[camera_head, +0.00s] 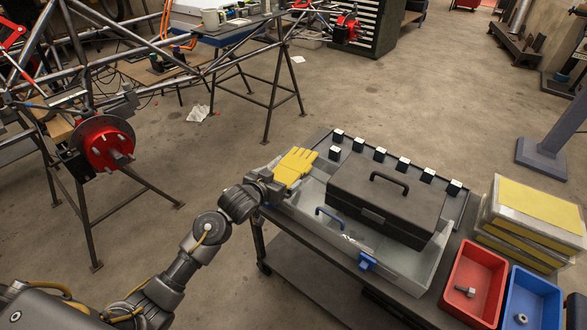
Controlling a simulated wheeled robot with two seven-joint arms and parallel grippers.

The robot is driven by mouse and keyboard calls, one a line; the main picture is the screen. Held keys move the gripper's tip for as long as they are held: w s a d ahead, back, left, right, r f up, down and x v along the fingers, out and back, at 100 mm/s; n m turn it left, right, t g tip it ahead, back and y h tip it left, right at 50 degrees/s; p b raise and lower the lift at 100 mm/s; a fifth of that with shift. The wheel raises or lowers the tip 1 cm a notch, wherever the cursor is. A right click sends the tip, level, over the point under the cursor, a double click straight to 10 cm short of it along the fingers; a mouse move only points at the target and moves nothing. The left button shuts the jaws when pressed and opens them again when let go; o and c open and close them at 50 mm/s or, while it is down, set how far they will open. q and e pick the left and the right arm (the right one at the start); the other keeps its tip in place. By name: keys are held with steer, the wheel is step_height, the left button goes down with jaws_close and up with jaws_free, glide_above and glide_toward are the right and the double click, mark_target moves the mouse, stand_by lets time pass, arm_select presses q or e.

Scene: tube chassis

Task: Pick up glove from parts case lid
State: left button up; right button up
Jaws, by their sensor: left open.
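The yellow glove (297,165) lies at the left end of a clear parts case (418,276) on the cart, its fingers pointing up and right. My left gripper (272,183) is open at the lower left end of the glove, close to its cuff. It overlaps the cuff in the picture; I cannot tell whether it touches. The surface right under the glove is mostly hidden. My right gripper is not in view.
A black toolbox (387,199) stands right of the glove, with several small white-topped blocks behind it. A red bin (474,283), a blue bin (532,300) and stacked yellow-topped cases (533,207) are at the right. The tube chassis (150,75) is at upper left.

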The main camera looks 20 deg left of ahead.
arm_select(q)
steer(key=shift+w+d+f, duration=0.2)
steer(key=shift+w+f, duration=0.1)
steer(key=shift+w, duration=0.3)
steer(key=shift+w+f, duration=0.15)
steer(key=shift+w, duration=0.25)
steer(key=c, duration=1)
steer(key=shift+o, duration=0.2)
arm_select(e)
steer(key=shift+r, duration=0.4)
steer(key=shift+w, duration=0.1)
arm_select(q)
steer(key=shift+r, duration=0.5)
step_height(320, 180, up, 3)
steer(key=shift+s+p, duration=0.1)
steer(key=shift+p, duration=0.35)
steer(key=r+p+v, duration=0.1)
steer(key=p+v, duration=0.1)
steer(key=v, duration=0.6)
steer(key=w+d+r+p+v, duration=0.1)
steer(key=r+p+v, duration=0.1)
steer(key=v, duration=0.6)
steer(key=shift+d, duration=0.3)
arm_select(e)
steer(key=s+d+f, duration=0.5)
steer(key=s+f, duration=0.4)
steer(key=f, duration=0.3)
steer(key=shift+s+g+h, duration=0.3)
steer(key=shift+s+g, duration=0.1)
